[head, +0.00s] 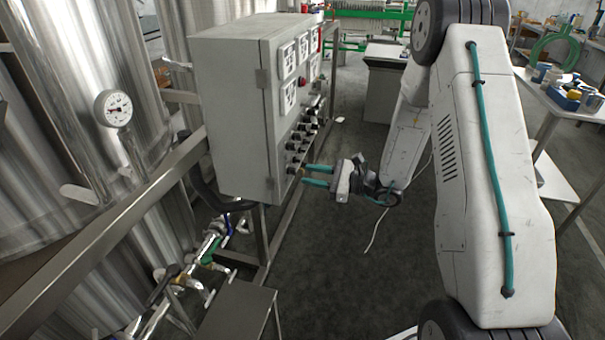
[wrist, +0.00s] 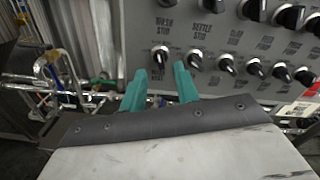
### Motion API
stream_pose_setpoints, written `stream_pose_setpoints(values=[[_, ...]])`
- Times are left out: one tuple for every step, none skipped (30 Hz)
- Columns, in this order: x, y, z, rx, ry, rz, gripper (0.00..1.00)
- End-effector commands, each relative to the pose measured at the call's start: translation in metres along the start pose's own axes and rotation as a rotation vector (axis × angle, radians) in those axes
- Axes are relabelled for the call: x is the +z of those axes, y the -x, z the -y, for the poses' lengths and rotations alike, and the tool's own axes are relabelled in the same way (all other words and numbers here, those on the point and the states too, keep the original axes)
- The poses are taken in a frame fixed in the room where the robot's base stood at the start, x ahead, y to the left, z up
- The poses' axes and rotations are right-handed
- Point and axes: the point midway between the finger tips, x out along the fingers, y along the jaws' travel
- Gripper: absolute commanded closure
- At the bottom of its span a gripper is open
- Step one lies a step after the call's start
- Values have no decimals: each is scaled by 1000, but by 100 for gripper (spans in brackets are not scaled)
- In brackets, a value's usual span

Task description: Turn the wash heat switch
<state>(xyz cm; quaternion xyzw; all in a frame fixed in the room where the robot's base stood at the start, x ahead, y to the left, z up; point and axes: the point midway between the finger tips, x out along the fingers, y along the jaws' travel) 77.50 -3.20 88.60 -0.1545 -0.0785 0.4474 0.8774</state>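The grey control cabinet (head: 228,115) carries rows of black rotary knobs on its front. In the wrist view, a black knob with a pale pointer (wrist: 158,57) is at the left end of the lower row. It appears just past the gap between my teal fingertips. Contact with the knob cannot be told.
Another knob (wrist: 195,60) sits close to the right finger, with several more along the row. Pipes and valves (head: 212,245) lie below left of the cabinet. A steel tank with a gauge (head: 113,108) stands at left. The floor (head: 330,270) below my gripper is mostly clear.

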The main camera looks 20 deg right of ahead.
Motion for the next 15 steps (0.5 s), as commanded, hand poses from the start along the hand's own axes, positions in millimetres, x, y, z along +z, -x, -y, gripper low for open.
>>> stream_pose_setpoints(values=[[0,10,1,-4,-1,-2,69],[0,15,0,-3,-1,-2,69],[-1,21,0,-4,-1,-3,69],[-1,24,0,-3,-1,-2,69],[-1,27,0,-2,-1,-2,69],[-1,31,0,-3,-1,-2,69],[-1,33,0,-3,-1,-2,69],[0,35,0,-2,-1,-2,69],[0,36,0,-2,-1,-1,69],[0,37,0,-1,-1,-1,69],[0,37,0,-1,-1,-1,69],[0,37,0,0,-1,-1,69],[0,37,0,0,-1,-1,69],[0,37,0,0,-1,-1,69],[0,37,0,0,-1,-1,69]])
